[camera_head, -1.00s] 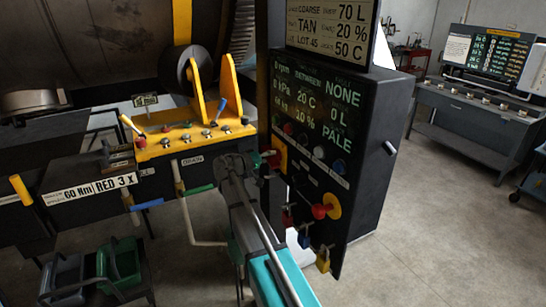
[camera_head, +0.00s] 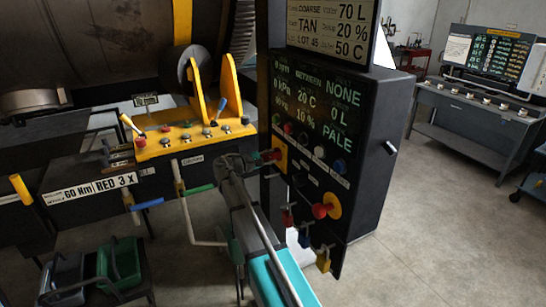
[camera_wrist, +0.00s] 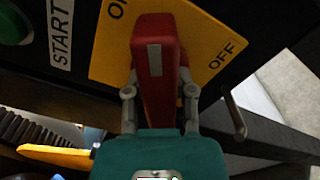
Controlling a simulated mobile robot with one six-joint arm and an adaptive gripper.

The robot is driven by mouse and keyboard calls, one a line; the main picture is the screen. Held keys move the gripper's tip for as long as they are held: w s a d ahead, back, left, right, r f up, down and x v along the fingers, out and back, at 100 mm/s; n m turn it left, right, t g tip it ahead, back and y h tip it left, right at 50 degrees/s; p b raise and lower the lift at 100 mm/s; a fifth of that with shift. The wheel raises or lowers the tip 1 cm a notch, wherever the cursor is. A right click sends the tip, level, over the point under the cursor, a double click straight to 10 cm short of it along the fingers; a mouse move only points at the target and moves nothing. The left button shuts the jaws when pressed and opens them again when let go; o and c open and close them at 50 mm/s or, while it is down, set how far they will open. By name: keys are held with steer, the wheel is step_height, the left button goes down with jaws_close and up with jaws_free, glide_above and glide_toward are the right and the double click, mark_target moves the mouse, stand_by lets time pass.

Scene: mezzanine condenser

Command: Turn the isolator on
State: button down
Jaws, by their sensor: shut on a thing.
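The isolator is a red handle (camera_wrist: 157,62) on a yellow plate (camera_wrist: 112,45) in the wrist view. The plate reads OFF at the right; a partly cut-off label, seemingly ON, is at the top left. The handle's pale mark faces up in the picture, between the two labels. My gripper (camera_wrist: 159,95) is shut on the handle, one finger on each side. In the head view, the yellow plate (camera_head: 281,152) is on the left edge of the dark control cabinet's front, and my gripper (camera_head: 264,156) reaches it from the left. The handle's base is hidden.
A red knob on a yellow disc (camera_head: 325,206) and hanging padlocks (camera_head: 323,262) are lower on the cabinet (camera_head: 375,150). A green START button (camera_wrist: 14,25) is left of the plate. A yellow lever console (camera_head: 190,140) stands left. Open floor (camera_head: 440,220) lies right.

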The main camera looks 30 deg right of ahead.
steer(key=shift+n, duration=1.3)
steer(key=shift+c, duration=2.2)
jaws_free()
steer(key=shift+a, duration=0.1)
steer(key=a, duration=1.2)
steer(key=shift+s, duration=0.2)
steer(key=shift+f, duration=0.1)
